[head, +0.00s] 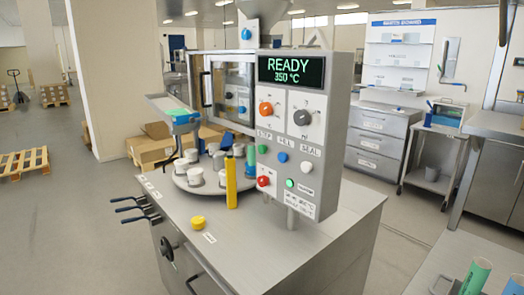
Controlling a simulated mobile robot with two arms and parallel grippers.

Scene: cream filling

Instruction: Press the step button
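The machine's control panel (282,205) stands upright on a steel cabinet in the middle of the head view. Its display (291,71) reads READY and 350 °C. Three buttons sit in a row under small labels: a green one (262,149) at the left under a label that seems to read STEP, a blue one (283,157) under FILL and a white one (305,167) under SEAL. A red button (263,182) and a bright green one (290,183) are lower. Neither of my grippers shows, and nothing covers the buttons.
A round turntable (210,184) with several white cups stands left of the panel, behind a yellow post (231,184). A yellow knob (198,222) is on the steel top (265,245). Black-handled levers (133,206) stick out left. Open floor lies left and right.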

